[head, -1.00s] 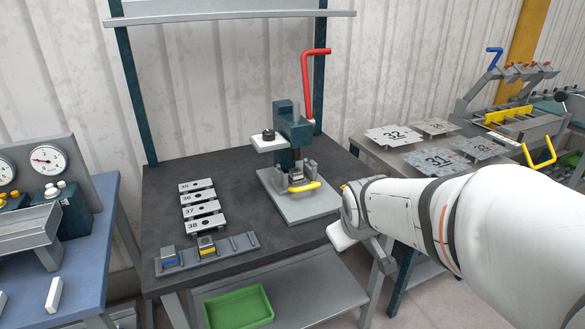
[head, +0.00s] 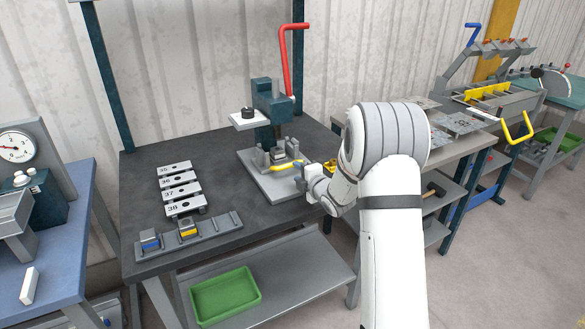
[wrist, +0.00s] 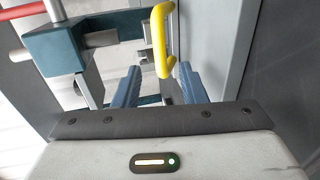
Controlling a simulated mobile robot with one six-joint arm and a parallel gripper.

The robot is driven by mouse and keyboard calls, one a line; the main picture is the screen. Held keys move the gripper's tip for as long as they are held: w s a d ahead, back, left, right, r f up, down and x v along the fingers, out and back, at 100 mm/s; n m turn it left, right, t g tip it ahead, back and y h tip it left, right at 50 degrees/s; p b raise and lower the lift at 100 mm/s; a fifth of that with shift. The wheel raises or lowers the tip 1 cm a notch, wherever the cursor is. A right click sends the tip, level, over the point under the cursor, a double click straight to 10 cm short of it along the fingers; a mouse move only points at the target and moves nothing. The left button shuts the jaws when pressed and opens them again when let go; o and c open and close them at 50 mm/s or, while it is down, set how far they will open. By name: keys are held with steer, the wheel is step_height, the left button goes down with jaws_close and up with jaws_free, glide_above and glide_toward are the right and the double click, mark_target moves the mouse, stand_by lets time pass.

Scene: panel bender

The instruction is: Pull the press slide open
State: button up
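The press (head: 266,105) stands on the dark table, with a dark teal body and a raised red lever (head: 286,62). Its slide has a yellow handle (head: 284,164) low at the front, above the grey base plate (head: 262,180). My gripper (head: 301,170) is at the right end of this handle. In the wrist view, the two blue-grey fingers of my gripper (wrist: 160,72) are apart. The near end of the yellow handle (wrist: 159,40) lies between the fingertips, with visible space on both sides. Contact is not visible.
Numbered plates (head: 180,188) and a grey rack (head: 190,237) with blue and yellow pieces lie left of the press. A green bin (head: 225,294) sits on the lower shelf (head: 310,268). Another bench with a yellow-handled machine (head: 490,100) is at right.

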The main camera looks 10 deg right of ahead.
mark_target(290, 167)
steer(key=p+x, duration=0.1)
steer(key=x, duration=0.5)
steer(key=shift+c, duration=0.4)
jaws_close()
